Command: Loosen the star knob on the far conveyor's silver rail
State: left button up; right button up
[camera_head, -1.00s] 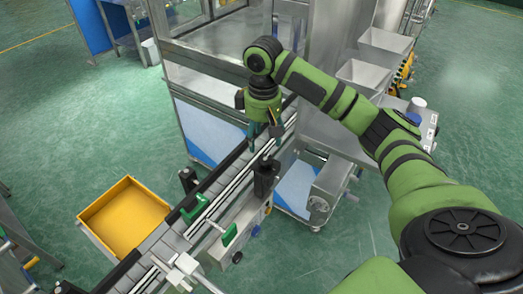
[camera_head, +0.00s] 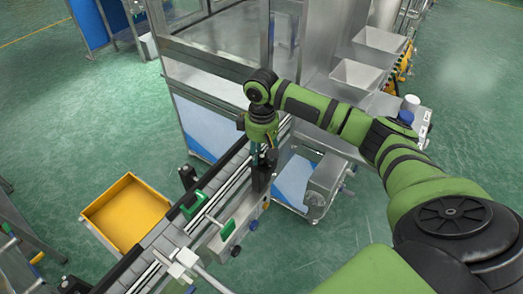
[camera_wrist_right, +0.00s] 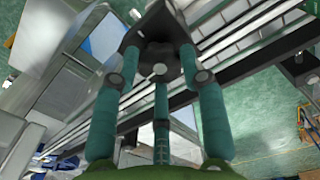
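In the head view, the far conveyor's silver rail (camera_head: 232,190) runs diagonally toward the machine. A dark upright post-like part (camera_head: 262,181) stands beside the rail, and I cannot make out a star knob on it from here. My right gripper (camera_head: 262,160) points down right over this part, its teal fingers largely hidden. In the right wrist view, the teal fingers (camera_wrist_right: 160,50) reach around a black lobed part (camera_wrist_right: 145,38), likely the star knob. I cannot tell whether the fingers touch it or how tightly they are closed. My left gripper is not in view.
Green clamp handles (camera_head: 228,229) sit along the near part of the conveyor. A yellow bin (camera_head: 128,212) stands on the floor to the left. The steel machine cabinet (camera_head: 215,60) rises close behind my right gripper. Steel hoppers (camera_head: 355,74) stand to the right.

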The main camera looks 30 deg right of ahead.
aim_at(260, 155)
jog(key=shift+a+m, duration=0.1)
jog(key=shift+m, duration=0.2)
jog(key=shift+r, duration=0.1)
jog(key=o, duration=1.1)
jog(key=shift+w, duration=0.1)
jog(key=shift+c, duration=0.2)
jog(key=shift+o, duration=0.2)
jog(key=shift+w, duration=0.1)
notch_tip(260, 155, up, 12)
